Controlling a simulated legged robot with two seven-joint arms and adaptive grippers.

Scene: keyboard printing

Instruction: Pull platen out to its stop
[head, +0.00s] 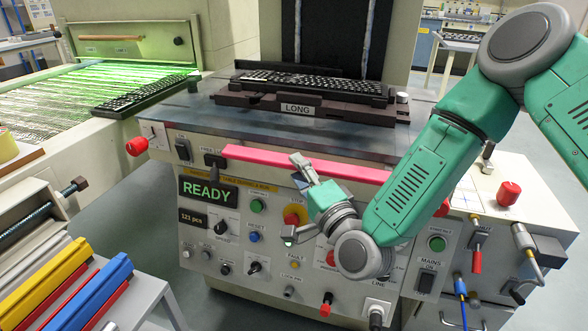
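A dark brown fixture marked LONG (240,100), which looks like the platen, sits on the machine's grey metal top (190,118). A black keyboard (315,82) lies on it. A pink-red bar (258,155) runs along the machine's front edge below the fixture. My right gripper (294,199) is in front of the control panel, its fingers spread apart with nothing between them. One finger overlaps the pink bar in the picture; I cannot tell if they touch. My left gripper is not in view.
The control panel (235,220) has a READY display, knobs, switches and a yellow-ringed stop button (295,215). A green-lit conveyor (60,90) with another keyboard (145,97) is at left. Yellow and blue rails (45,285) lie at lower left. A red knob (508,194) stands at right.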

